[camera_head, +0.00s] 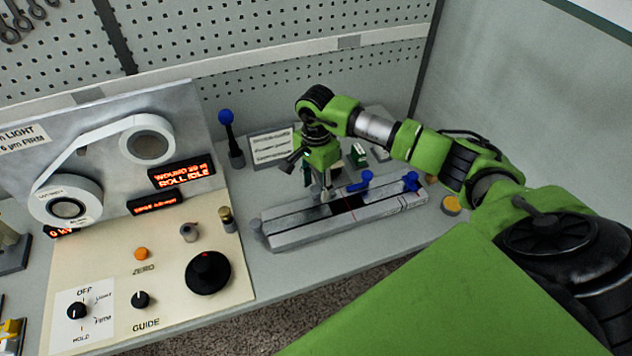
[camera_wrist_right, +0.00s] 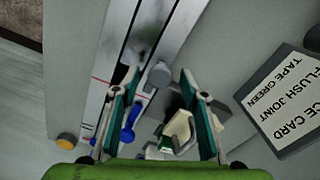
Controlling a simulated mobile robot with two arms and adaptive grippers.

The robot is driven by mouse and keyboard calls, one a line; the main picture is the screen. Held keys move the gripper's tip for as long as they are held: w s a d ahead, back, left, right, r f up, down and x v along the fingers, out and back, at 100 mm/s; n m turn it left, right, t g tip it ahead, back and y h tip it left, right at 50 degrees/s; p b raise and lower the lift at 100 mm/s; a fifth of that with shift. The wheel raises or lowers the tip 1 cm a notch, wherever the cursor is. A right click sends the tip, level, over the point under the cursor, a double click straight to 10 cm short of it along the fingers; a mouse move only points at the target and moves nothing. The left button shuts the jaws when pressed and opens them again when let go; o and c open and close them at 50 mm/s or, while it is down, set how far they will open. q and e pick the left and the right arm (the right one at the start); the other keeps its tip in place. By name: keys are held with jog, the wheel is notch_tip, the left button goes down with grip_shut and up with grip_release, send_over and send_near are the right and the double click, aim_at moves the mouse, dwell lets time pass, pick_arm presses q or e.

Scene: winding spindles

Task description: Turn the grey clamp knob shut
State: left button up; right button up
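The grey clamp knob (camera_wrist_right: 160,73) shows as a small round grey top beside the splicing block in the right wrist view. It lies just beyond and between the fingertips of my right gripper (camera_wrist_right: 152,82). The two fingers are spread with a gap between them and hold nothing. In the head view my right gripper (camera_head: 322,186) points down over the middle of the long grey splicing block (camera_head: 290,236). It largely hides the knob there, and I cannot tell whether the fingers touch it. My left gripper is not in view.
Blue levers (camera_head: 360,182) (camera_head: 411,180) stand on the block's right half. A card stand (camera_head: 271,147) and a blue-topped post (camera_head: 229,135) stand behind. A control panel (camera_head: 120,285) with knobs lies left. A yellow button (camera_head: 451,204) is at right.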

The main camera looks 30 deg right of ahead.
jog(key=shift+f, duration=0.1)
jog(key=c, duration=1.1)
jog(key=shift+c, duration=0.2)
